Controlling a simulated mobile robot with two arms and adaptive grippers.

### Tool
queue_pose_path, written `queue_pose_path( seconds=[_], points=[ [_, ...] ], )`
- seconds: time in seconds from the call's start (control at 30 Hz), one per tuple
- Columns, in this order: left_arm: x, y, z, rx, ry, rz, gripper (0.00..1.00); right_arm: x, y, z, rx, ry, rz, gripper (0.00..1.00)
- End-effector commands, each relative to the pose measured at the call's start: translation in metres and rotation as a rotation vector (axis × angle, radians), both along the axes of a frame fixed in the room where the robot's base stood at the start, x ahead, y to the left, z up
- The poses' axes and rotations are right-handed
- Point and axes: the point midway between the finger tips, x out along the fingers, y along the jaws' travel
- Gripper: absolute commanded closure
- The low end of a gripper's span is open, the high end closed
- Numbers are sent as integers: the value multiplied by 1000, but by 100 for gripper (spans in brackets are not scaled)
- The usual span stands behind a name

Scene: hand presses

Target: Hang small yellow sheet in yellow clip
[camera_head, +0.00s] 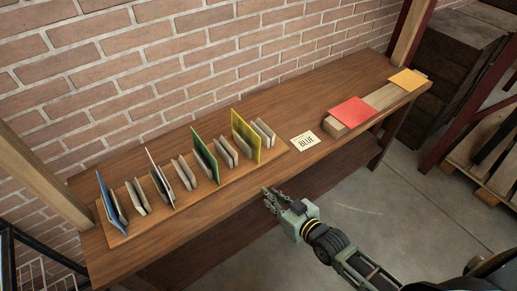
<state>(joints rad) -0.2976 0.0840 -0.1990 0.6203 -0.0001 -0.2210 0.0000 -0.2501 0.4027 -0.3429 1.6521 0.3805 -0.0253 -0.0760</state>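A flat orange-yellow sheet (407,79) lies at the far right end of a wooden beam on the table. A larger yellow panel (246,137) stands upright near the right end of a wooden board, beside small grey-beige upright pieces (264,133). I cannot tell which part is the yellow clip. My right gripper (268,198) is in front of the table's front edge, below the yellow panel and apart from it. Its fingers look parted and hold nothing that I can see. My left gripper is not in view.
Blue (113,203), white (160,178) and green (205,158) panels stand on the same board (127,236). A red sheet (352,111) lies on the beam's near end. A brick wall stands behind the table.

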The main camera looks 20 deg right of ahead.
Motion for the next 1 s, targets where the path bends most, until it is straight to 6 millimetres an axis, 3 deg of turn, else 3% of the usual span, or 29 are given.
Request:
queue_pose_path(
  seconds=[0.03,0.1,0.5,0.67,1.0],
  points=[
    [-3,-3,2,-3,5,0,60,6,5,27,22,-55,17,85],
    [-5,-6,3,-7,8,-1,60,12,13,60,57,-122,37,85],
    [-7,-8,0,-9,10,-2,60,34,-25,72,96,-300,-13,85],
    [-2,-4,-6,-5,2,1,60,46,-21,71,99,-306,-15,85],
    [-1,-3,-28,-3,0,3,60,93,-4,69,99,-305,-15,85]
  ],
)
